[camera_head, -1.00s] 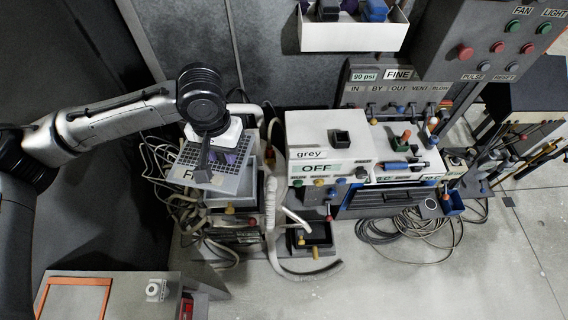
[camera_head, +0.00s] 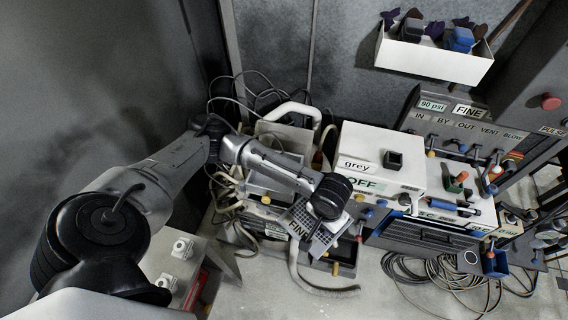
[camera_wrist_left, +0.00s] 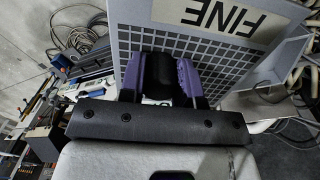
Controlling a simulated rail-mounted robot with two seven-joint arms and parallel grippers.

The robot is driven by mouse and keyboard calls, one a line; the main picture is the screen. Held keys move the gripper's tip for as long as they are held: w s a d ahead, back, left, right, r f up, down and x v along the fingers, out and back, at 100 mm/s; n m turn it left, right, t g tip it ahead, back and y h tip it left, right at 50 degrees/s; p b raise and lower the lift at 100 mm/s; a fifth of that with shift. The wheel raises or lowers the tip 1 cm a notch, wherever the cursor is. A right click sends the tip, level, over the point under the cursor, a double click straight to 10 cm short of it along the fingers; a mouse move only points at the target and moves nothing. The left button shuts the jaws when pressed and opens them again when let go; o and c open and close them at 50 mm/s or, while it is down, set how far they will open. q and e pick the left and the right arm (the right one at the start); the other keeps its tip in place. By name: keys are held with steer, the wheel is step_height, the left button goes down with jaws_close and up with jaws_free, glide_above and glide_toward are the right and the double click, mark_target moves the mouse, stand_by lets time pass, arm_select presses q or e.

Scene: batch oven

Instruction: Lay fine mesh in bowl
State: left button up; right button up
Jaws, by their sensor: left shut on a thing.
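The fine mesh (camera_head: 308,233) is a flat grey perforated screen with a FINE label. It hangs tilted below my left gripper (camera_head: 326,212) in the head view. In the left wrist view, the purple fingers of my left gripper (camera_wrist_left: 162,78) are shut on a dark grip on the mesh (camera_wrist_left: 215,50). The mesh is in front of the lower part of the grey machine, apart from the grey open box at the left. I cannot tell for certain which container is the bowl. My right gripper is not in view.
A white unit marked grey and OFF (camera_head: 375,160) stands right of my left arm. A dark open bin (camera_head: 346,252) lies low beside the mesh. Hoses and cables (camera_head: 455,275) coil on the floor. A white tray (camera_head: 430,57) holds several items at the back.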

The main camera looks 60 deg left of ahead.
mark_target(303, 202)
arm_select(q)
steer(key=w+a+f+n, duration=0.2)
steer(key=a+f+n, duration=0.3)
steer(key=a+f, duration=0.6)
steer(key=w+a+f, duration=0.1)
steer(key=a, duration=0.8)
steer(key=w+a+f+n, duration=0.1)
steer(key=w+a, duration=0.1)
steer(key=a, duration=0.8)
steer(key=shift+a+f, duration=0.2)
steer(key=shift+s, duration=0.1)
steer(key=shift+d+f+b, duration=0.1)
steer(key=shift+f+b, duration=1)
steer(key=shift+f, duration=2.3)
steer(key=shift+f+b, duration=0.35)
steer(key=shift+f, duration=0.25)
